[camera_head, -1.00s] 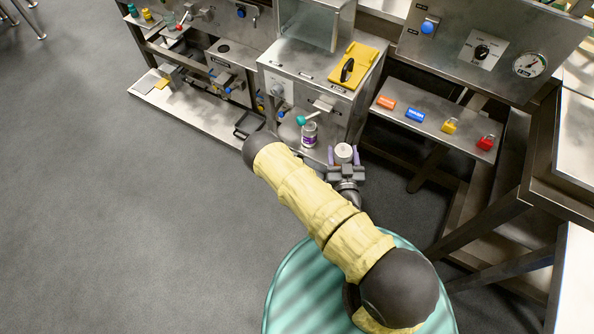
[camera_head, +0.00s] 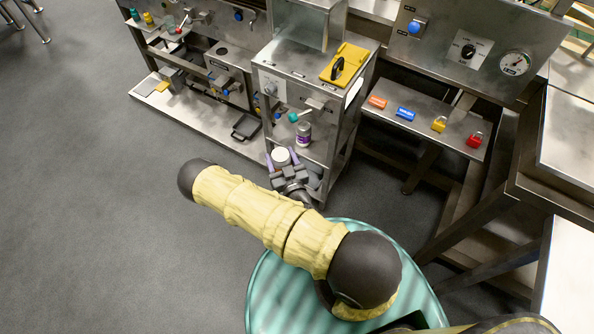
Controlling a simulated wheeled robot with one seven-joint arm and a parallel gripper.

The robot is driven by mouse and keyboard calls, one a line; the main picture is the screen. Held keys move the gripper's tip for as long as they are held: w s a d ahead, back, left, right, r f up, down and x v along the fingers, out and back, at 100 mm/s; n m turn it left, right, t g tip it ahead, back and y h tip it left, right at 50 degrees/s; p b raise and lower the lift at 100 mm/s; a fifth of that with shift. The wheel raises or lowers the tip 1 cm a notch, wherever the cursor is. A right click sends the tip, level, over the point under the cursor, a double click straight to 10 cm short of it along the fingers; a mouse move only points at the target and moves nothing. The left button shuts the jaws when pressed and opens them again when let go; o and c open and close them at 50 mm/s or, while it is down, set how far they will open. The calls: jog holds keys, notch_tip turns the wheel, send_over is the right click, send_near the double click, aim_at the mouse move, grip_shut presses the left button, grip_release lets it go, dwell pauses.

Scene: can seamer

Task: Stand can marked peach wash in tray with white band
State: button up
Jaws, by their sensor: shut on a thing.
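My gripper (camera_head: 281,160) is shut on a can with a pale round lid (camera_head: 281,156), its purple fingers on either side. I see the can from above, and any marking on it is hidden or too small to read. A second can (camera_head: 303,134) with a white and purple label stands upright on the machine's shelf, just right of and beyond my gripper. A dark tray (camera_head: 245,127) lies left of my gripper, beside the machine. I cannot make out a white band on it.
The steel machine (camera_head: 290,95) has a teal-knobbed lever and a yellow plate (camera_head: 348,64) on top. A shelf (camera_head: 425,118) at the right bears orange, blue, yellow and red items. A low platform (camera_head: 190,115) runs left. The grey floor at left is open.

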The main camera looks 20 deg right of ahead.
jog(key=shift+a, duration=0.4)
